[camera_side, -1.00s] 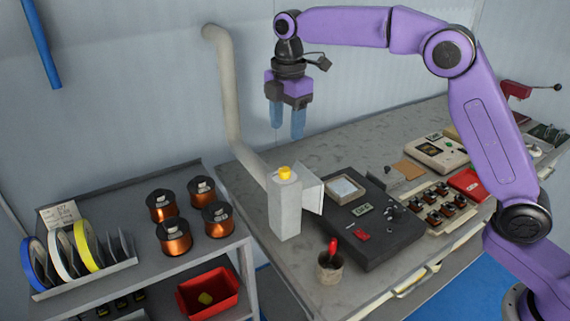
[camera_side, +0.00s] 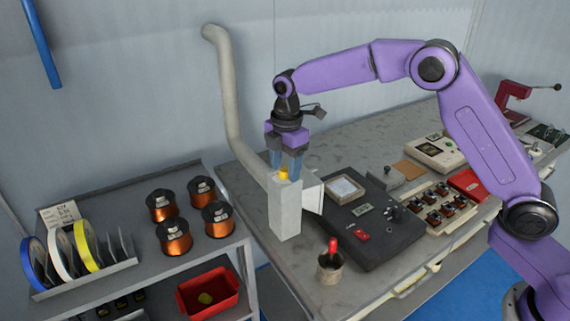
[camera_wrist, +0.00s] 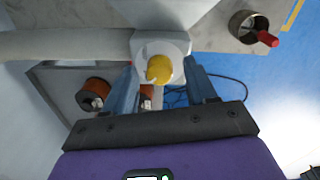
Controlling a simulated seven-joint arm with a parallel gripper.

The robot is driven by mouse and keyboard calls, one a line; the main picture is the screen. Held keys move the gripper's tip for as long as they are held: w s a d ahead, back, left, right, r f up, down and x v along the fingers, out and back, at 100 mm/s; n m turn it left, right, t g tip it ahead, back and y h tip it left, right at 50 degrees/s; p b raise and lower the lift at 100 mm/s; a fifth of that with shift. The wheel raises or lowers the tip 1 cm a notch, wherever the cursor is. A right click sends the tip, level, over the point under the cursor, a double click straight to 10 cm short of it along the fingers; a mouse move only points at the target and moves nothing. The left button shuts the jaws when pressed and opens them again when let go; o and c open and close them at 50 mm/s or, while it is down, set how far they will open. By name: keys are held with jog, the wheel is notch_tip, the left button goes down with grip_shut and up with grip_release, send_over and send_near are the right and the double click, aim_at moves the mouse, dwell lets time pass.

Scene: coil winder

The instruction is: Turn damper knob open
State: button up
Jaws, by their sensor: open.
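The yellow damper knob (camera_side: 283,174) sits on top of the grey upright duct box (camera_side: 285,211), which joins the pipe along the wall. In the wrist view the knob (camera_wrist: 159,69) shows between my two fingers, near their tips, with a pointer edge on its left side. My gripper (camera_side: 286,176) points down over the knob with its blue fingers on either side of it. The fingers are open, and a gap shows on each side of the knob in the wrist view (camera_wrist: 162,68). In the side view a finger partly covers the knob.
A grey pipe (camera_side: 228,100) rises behind the box. A dark winder unit (camera_side: 370,225) stands to the right, with a cup holding a red-handled tool (camera_side: 331,268) in front. Copper spools (camera_side: 174,237) sit on the left shelf.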

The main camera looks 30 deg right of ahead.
grip_shut()
jog(key=shift+m, duration=0.4)
jog(key=m, duration=0.3)
jog(key=shift+m, duration=0.4)
jog(key=m, duration=0.4)
jog(key=shift+r+m, duration=0.1)
jog(key=shift+m, duration=0.2)
jog(key=m, duration=0.8)
jog(key=shift+w+m+h, duration=0.1)
jog(key=shift+m+h, duration=0.2)
